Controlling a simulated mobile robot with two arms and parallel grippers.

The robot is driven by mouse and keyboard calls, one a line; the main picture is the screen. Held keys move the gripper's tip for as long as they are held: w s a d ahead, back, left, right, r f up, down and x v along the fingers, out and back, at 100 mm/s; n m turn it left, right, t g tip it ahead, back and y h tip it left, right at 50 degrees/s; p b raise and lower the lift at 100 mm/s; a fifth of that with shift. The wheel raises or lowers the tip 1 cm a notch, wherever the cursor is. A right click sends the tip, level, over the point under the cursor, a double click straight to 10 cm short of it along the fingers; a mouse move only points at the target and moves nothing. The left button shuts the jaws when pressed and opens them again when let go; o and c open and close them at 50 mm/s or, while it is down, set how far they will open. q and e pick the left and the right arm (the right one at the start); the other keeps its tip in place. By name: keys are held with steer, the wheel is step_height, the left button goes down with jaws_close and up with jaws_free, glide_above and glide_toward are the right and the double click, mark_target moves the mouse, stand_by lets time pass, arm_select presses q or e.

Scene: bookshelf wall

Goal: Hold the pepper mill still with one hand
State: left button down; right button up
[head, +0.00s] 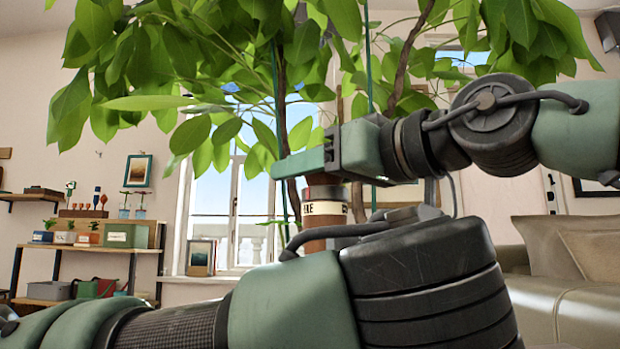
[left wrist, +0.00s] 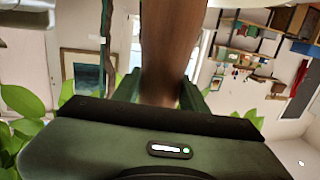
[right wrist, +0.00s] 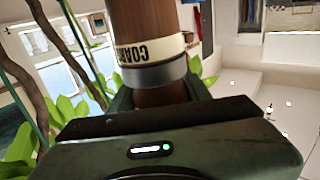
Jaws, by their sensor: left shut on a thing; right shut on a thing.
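The pepper mill (head: 322,221) is brown wood with a cream lettered band and stands roughly upright at the middle of the head view. My right gripper (head: 318,163) is shut on its part beside the silver ring, as the right wrist view of the mill (right wrist: 150,25) shows. My left gripper (left wrist: 160,95) is shut on the brown wooden body of the mill (left wrist: 172,45) in the left wrist view. In the head view my left forearm and wrist cover the mill's lower part and the left fingers.
Leafy plants (head: 285,60) hang close behind the grippers. Wall shelves (head: 95,235) with small items stand at the far left, a window (head: 240,195) behind, and a beige sofa (head: 570,265) at the right. The surface under the mill is not visible.

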steer(key=shift+a+f, duration=0.15)
steer(key=shift+f, duration=0.05)
steer(key=o, duration=1.4)
steer(key=shift+c, duration=0.2)
steer(key=shift+r, duration=0.1)
step_height(320, 180, up, 10)
